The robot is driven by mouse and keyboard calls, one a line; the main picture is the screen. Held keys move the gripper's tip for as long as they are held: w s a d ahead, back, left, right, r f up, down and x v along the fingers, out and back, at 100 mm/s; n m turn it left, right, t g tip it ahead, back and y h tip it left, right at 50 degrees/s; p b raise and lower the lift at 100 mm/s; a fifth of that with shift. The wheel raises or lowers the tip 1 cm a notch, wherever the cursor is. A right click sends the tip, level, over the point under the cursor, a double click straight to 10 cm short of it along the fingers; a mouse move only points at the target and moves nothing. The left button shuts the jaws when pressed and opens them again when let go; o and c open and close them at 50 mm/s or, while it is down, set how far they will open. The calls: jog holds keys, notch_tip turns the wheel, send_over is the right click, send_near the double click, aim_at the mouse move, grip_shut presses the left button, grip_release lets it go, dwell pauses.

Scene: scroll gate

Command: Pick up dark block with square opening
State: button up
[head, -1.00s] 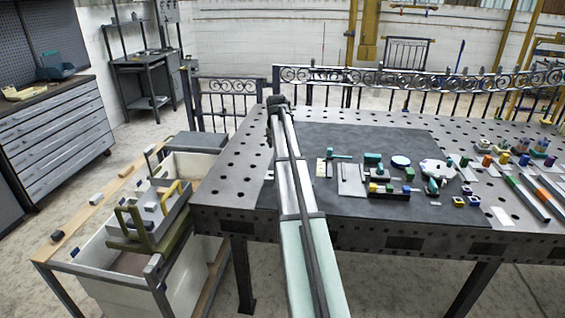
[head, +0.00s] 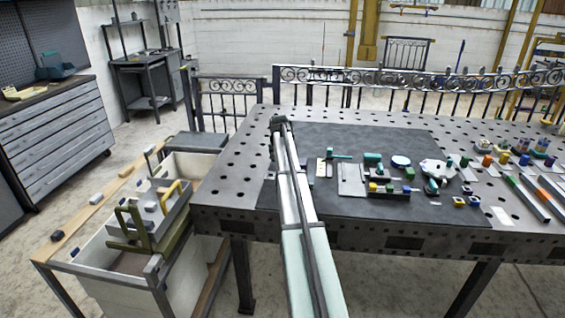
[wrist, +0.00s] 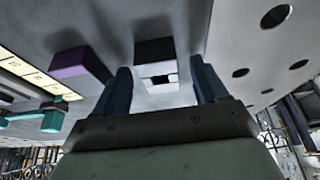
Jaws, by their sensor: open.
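A small block with a dark side (wrist: 154,50) and a pale face with a dark rectangular opening shows in the wrist view. It lies on the grey mat (wrist: 185,25) between the two fingers of my gripper (wrist: 160,68), apparently clear of both. The fingers are open and hold nothing. In the head view my gripper (head: 279,122) is low over the left part of the dark mat (head: 350,135). The block cannot be made out there.
A purple block (wrist: 80,65) lies close to the left finger. A teal part (wrist: 45,118) and a pale strip (wrist: 30,72) are farther left. The perforated table (wrist: 255,50) is bare to the right. In the head view, several parts crowd the mat around a grey plate (head: 352,180).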

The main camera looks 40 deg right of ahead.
jog(key=shift+c, duration=0.4)
grip_shut()
